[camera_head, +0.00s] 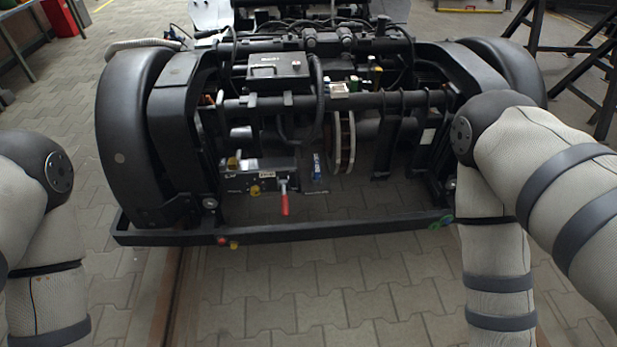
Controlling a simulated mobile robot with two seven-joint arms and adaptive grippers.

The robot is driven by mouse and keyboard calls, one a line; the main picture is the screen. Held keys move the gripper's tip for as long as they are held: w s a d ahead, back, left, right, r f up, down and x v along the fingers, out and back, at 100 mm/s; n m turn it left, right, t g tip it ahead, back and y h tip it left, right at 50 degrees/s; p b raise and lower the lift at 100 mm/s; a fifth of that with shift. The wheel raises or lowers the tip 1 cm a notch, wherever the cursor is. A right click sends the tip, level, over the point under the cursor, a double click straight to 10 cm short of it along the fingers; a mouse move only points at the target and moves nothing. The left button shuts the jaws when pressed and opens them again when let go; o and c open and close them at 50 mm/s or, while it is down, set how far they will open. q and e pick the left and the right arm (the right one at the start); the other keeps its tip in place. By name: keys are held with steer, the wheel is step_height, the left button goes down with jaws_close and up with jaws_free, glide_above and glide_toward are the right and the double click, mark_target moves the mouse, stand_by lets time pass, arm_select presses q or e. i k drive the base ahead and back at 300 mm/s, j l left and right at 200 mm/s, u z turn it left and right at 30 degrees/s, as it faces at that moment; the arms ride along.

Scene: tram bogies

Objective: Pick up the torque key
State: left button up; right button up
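I cannot make out a torque key for certain. A red handle (284,203) hangs down in front of a grey block with yellow fittings (262,175) on the bogie; I cannot tell whether it is a tool or part of the bogie. My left arm shows at the left edge and my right arm at the right. Both run out of the bottom of the picture, and neither gripper is in view.
A black tram bogie (320,100) fills the middle, with a low front bar (330,229) across it. Green rings (440,222) hang at the bar's right end. Paving before it (330,300) is clear. Dark trestles (575,50) stand back right, a red box (62,18) back left.

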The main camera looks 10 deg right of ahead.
mark_target(316, 179)
steer(key=i+l+z, duration=0.2)
steer(key=z, duration=0.15)
steer(key=i+z, duration=0.75)
steer(key=i, duration=0.05)
